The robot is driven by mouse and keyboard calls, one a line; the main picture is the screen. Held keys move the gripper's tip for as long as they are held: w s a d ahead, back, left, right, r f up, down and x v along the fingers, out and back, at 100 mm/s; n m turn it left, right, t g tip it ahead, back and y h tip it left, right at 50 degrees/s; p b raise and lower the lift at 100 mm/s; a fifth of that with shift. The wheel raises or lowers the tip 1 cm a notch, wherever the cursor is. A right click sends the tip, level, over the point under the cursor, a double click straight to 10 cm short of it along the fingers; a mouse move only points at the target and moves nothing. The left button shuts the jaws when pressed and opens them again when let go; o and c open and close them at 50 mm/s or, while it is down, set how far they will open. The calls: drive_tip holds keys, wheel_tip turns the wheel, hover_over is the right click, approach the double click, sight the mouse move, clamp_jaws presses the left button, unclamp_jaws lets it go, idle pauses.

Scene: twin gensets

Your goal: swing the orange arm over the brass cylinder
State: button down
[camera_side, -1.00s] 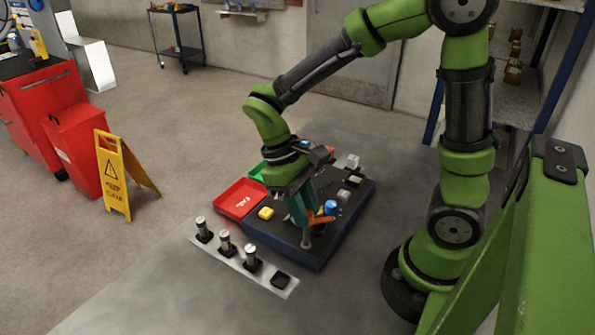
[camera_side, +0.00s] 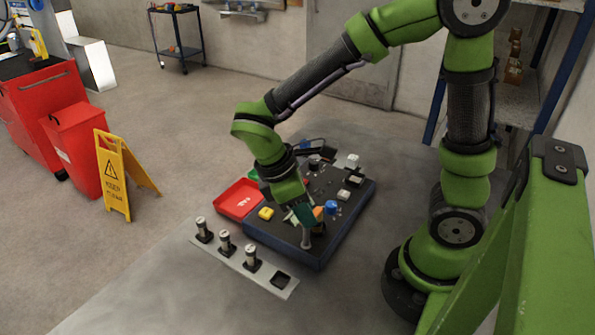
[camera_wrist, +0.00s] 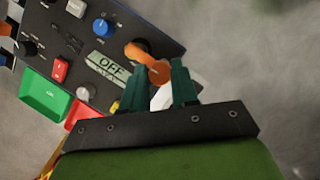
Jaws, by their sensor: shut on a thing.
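The orange arm (camera_wrist: 156,71) lies at the edge of the dark panel (camera_wrist: 155,31) in the wrist view. Its free end is between the two green fingers of my gripper (camera_wrist: 160,83), which is shut on it. In the side view, a bit of the orange arm (camera_side: 318,212) shows beside my gripper (camera_side: 304,214), low over the panel's front part. A dull grey-brown upright cylinder (camera_side: 305,239) stands just below the gripper at the panel's near edge. I cannot tell whether it is the brass cylinder.
The panel carries a blue knob (camera_side: 331,207), a yellow block (camera_side: 266,213) and an OFF label (camera_wrist: 110,67). A red tray (camera_side: 238,200) and a green tray (camera_wrist: 42,97) adjoin it. Several metal cylinders stand on a light strip (camera_side: 230,258) in front.

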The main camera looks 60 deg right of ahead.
idle(0.4)
drive_tip(key=c, duration=0.9)
unclamp_jaws()
drive_tip(key=shift+r, duration=0.1)
drive_tip(key=v, duration=1.6)
drive_tip(key=shift+a+r, duration=0.2)
drive_tip(key=shift+r, duration=0.15)
